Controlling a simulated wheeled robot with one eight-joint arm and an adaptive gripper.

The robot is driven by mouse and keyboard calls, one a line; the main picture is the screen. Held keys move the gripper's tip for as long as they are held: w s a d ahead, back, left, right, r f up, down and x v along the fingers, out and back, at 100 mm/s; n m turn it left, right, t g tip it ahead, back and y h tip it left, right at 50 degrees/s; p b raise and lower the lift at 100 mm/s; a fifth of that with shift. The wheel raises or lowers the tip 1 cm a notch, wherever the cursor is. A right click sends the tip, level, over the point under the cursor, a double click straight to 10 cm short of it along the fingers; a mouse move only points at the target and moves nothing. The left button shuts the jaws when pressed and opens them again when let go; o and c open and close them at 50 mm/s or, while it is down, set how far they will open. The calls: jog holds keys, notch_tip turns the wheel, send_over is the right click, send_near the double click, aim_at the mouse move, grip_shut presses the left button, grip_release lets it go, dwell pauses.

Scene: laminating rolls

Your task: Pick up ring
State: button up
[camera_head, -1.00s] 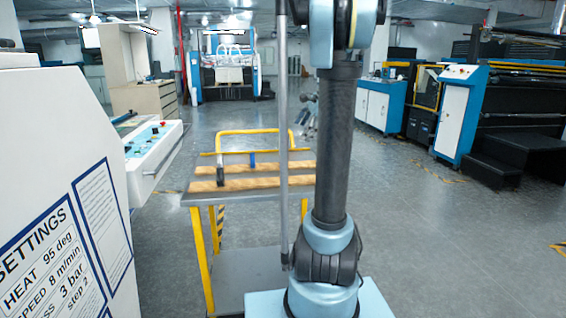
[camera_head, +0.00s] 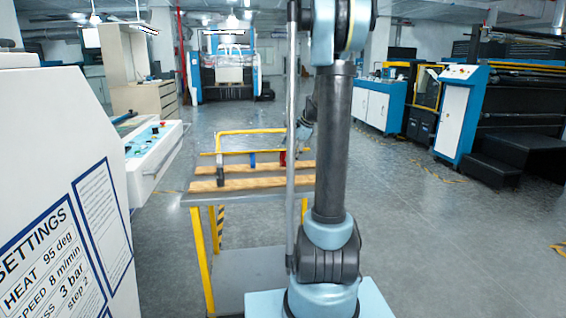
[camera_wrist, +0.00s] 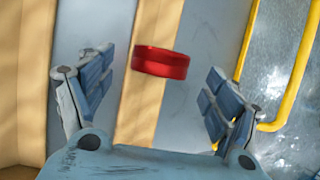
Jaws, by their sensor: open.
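A red ring (camera_wrist: 160,63) shows in the wrist view, over a pale wooden strip and close to the gap between my fingers. In the head view, a small red patch (camera_head: 283,159) shows at the cart's back strip, partly covered by my arm's pole. My gripper (camera_wrist: 158,72) is open, with one blue-grey padded finger on each side of the ring. No finger visibly touches the ring. In the head view my gripper (camera_head: 304,138) hangs above the right back of the cart, partly hidden by my arm.
The cart (camera_head: 240,262) has two wooden strips (camera_head: 255,182) and a yellow handle rail (camera_head: 250,132), which runs near my right finger in the wrist view. A blue piece (camera_head: 252,159) and a dark piece (camera_head: 220,177) sit on the strips. A white machine (camera_head: 60,180) stands left.

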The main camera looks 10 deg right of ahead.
aim_at(286, 153)
jog(key=x, duration=0.3)
jog(key=shift+w+a+f, duration=0.15)
jog(key=shift+w+a, duration=0.05)
jog(key=shift+a, duration=0.05)
jog(key=shift+c, duration=0.2)
jog(key=c, duration=1.2)
notch_tip(286, 153, up, 10)
jog(key=shift+r, duration=0.1)
